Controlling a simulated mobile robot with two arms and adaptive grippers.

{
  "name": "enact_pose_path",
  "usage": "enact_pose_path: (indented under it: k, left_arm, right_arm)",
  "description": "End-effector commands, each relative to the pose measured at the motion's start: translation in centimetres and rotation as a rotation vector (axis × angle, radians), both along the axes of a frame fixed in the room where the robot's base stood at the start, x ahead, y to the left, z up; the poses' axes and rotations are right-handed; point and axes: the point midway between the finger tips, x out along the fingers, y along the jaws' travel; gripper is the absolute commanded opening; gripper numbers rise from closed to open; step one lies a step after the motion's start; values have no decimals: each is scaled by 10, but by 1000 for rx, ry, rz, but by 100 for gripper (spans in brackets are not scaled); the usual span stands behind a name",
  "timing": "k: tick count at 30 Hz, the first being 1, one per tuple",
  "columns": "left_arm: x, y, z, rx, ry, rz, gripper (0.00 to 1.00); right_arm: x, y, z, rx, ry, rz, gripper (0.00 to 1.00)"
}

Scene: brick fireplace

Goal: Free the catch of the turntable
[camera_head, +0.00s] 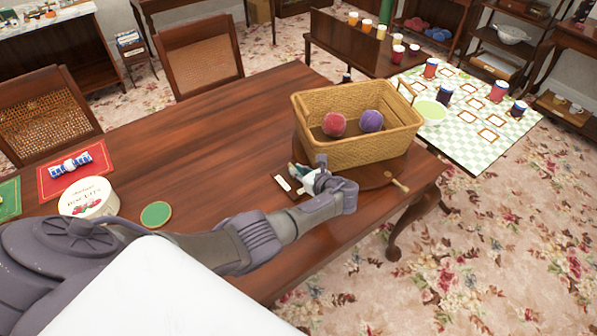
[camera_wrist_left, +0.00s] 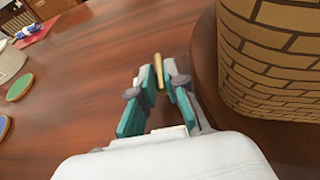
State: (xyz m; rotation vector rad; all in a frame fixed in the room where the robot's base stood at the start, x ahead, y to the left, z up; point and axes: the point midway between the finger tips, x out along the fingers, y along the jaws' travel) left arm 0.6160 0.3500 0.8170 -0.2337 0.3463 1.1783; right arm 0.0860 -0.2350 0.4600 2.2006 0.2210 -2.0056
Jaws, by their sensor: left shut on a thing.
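The turntable (camera_head: 368,179) is a round dark wooden disc on the table, mostly hidden under a woven basket; its edge also shows in the left wrist view (camera_wrist_left: 204,65). My left gripper (camera_head: 299,178) is at the turntable's left edge, beside the basket. In the left wrist view its teal fingers (camera_wrist_left: 160,84) are shut on a small brass-coloured bar (camera_wrist_left: 158,66), which looks like the catch. The bar's lower part is hidden between the fingers. A brass-coloured peg (camera_head: 401,186) sticks out at the turntable's right side. My right gripper is not in view.
The woven basket (camera_head: 365,147) on the turntable holds a red ball (camera_head: 334,124) and a purple ball (camera_head: 371,120). A round biscuit tin (camera_head: 88,198) and a green coaster (camera_head: 156,214) are at the left. The middle of the table (camera_head: 220,145) is clear.

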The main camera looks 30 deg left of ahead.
Motion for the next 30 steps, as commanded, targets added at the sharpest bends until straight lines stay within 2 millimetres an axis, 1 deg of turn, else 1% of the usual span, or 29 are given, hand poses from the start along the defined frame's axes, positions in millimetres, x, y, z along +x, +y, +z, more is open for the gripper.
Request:
enact_pose_path:
  k: [1,3,4,8,16,20,25,30]
  left_arm:
    - [2,2,4,4,-7,0,0]
    - [2,2,4,4,-7,0,0]
    - [2,2,4,4,-7,0,16]
    - [2,2,3,3,-6,0,37]
    - [1,1,1,1,-2,-1,38]
    - [-1,-5,3,1,-3,-2,38]
    - [-10,-27,13,-2,-4,-3,38]
    - [-23,-61,27,-3,-5,-3,38]
  right_arm:
    - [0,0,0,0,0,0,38]
    - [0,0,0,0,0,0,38]
    - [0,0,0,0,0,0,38]
    - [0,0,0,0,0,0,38]
    - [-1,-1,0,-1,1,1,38]
    - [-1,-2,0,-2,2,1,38]
    - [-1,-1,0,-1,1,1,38]
    - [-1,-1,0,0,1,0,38]
